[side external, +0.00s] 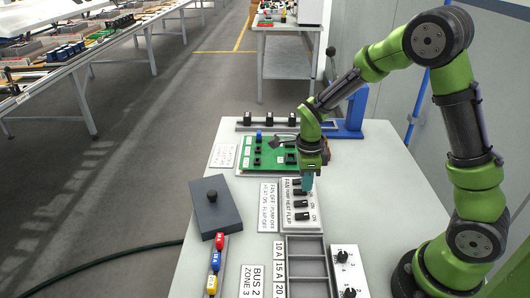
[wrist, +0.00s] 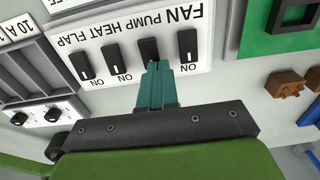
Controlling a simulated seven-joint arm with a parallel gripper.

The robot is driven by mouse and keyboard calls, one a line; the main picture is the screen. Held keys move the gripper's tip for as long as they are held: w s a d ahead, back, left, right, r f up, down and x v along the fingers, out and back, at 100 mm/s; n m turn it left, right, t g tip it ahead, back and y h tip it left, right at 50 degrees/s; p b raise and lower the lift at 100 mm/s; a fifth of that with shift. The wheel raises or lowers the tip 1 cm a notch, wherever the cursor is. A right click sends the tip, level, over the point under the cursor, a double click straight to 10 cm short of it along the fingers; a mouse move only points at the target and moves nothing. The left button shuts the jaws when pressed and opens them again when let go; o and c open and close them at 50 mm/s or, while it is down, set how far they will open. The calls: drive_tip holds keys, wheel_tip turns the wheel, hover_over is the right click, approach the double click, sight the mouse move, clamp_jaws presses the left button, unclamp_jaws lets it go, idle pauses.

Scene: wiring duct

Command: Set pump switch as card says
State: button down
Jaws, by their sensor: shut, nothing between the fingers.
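The white switch panel (side external: 290,221) carries a row of black switches labelled FAN, PUMP, HEAT and FLAP; it also shows in the wrist view (wrist: 212,28). The pump switch (wrist: 149,49) is second from the right in the wrist view. My gripper (wrist: 158,66) is shut and empty, its teal fingertips at the lower end of the pump switch, covering that end and its ON mark. I cannot tell whether they touch, or which way the switch is set. In the side view my gripper (side external: 308,186) is over the panel. The card (side external: 268,205) lies left of the panel; its pump setting is too small to read surely.
A green board (side external: 262,163) is behind the panel. A grey box with a black knob (side external: 214,212) stands left. A divided tray (side external: 306,262) and a two-knob panel (side external: 346,272) are in front. The fan switch (wrist: 187,45) and heat switch (wrist: 112,58) flank the fingers closely.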

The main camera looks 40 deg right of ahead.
sight(300, 189)
drive_tip(key=shift+f, duration=0.2)
drive_tip(key=shift+w+a+r, duration=0.3)
drive_tip(key=shift+w+a, duration=0.2)
drive_tip(key=shift+a, duration=0.05)
drive_tip(key=shift+r, duration=0.1)
wheel_tip(300, 189, up, 14)
idle(0.6)
